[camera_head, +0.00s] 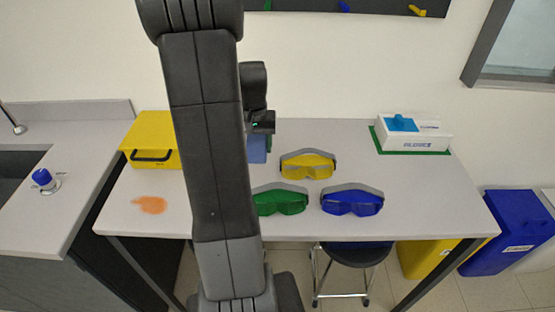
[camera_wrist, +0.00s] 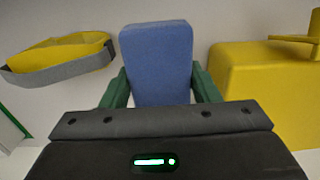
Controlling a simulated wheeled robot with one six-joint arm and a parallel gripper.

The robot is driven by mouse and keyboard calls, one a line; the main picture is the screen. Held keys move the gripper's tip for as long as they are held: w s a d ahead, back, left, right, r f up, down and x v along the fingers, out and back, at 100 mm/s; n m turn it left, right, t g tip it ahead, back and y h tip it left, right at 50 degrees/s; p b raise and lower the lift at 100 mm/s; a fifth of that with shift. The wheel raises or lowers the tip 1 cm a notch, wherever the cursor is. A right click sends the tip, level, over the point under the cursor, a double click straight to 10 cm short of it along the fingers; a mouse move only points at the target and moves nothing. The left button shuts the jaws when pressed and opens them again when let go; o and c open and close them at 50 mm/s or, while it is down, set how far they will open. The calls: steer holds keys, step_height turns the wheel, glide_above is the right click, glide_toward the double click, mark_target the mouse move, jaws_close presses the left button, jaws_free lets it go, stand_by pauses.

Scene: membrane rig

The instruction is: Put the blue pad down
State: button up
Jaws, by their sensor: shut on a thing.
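The blue pad (camera_wrist: 156,62) is gripped between the two green fingers of my gripper (camera_wrist: 158,84) in the wrist view. Its broad blue face shows, and its near end is hidden by the gripper body. In the head view only a part of the blue pad (camera_head: 257,150) shows beside my arm, over the back half of the table. My gripper is mostly hidden behind my arm there. I cannot tell whether the pad touches the table.
On the table (camera_head: 420,195) are a yellow box (camera_head: 140,135), yellow goggles (camera_head: 307,165), green goggles (camera_head: 282,202), blue goggles (camera_head: 351,203) and an orange stain (camera_head: 150,205). A white box (camera_head: 415,139) sits on a green mat at back right. The right front is clear.

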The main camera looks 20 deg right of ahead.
mark_target(258, 172)
step_height(258, 172, down, 8)
steer(key=shift+f+p, duration=0.15)
steer(key=shift+p, duration=0.45)
steer(key=shift+s, duration=0.1)
steer(key=shift+f, duration=0.15)
steer(key=o, duration=1)
steer(key=shift+c, duration=0.2)
